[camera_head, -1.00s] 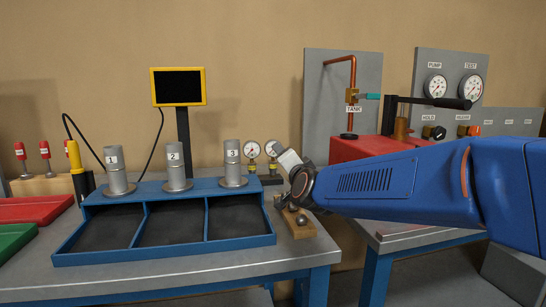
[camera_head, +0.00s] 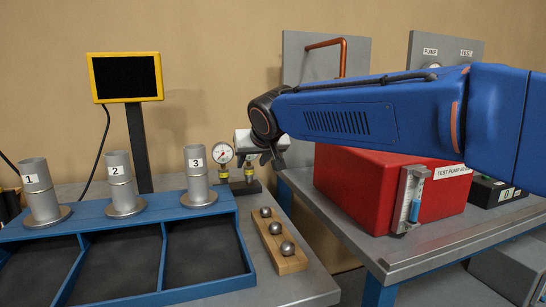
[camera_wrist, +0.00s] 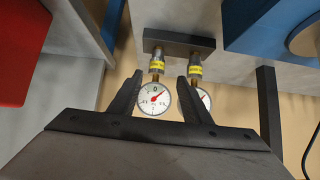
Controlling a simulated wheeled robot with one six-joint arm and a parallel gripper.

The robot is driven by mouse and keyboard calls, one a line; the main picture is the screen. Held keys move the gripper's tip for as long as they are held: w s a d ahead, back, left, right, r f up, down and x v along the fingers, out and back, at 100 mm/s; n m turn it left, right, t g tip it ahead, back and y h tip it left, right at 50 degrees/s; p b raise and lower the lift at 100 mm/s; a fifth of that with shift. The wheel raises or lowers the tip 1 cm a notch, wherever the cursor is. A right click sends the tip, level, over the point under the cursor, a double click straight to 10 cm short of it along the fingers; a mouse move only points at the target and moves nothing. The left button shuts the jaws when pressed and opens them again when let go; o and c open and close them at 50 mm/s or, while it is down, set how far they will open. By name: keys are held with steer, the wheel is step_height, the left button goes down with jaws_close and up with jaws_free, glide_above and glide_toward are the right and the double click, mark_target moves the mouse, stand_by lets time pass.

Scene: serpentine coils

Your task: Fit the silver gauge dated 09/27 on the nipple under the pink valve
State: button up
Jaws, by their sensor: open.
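Two round gauges with white dials and yellow labels stand side by side on a dark block. In the wrist view one gauge (camera_wrist: 154,98) shows between the fingers of my gripper (camera_wrist: 160,79); contact cannot be told. The other gauge (camera_wrist: 204,98) is partly hidden behind the right finger. In the head view the left gauge (camera_head: 221,153) shows clearly, and the right one is mostly behind my gripper (camera_head: 265,157). The gripper is open. The label dates are too small to read. No pink valve or nipple under it can be made out.
A blue three-bay tray (camera_head: 150,293) carries numbered metal cylinders. A wooden strip (camera_head: 281,245) with steel balls lies beside it. A red test pump box (camera_head: 355,185) stands on the right-hand bench, across a gap. A yellow-framed screen (camera_head: 125,77) stands behind the tray.

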mark_target(250, 168)
steer(key=shift+w+d+f, duration=0.15)
steer(key=shift+w+f, duration=0.15)
steer(key=shift+w, duration=0.2)
steer(key=x, duration=0.8)
steer(key=shift+c, duration=0.4)
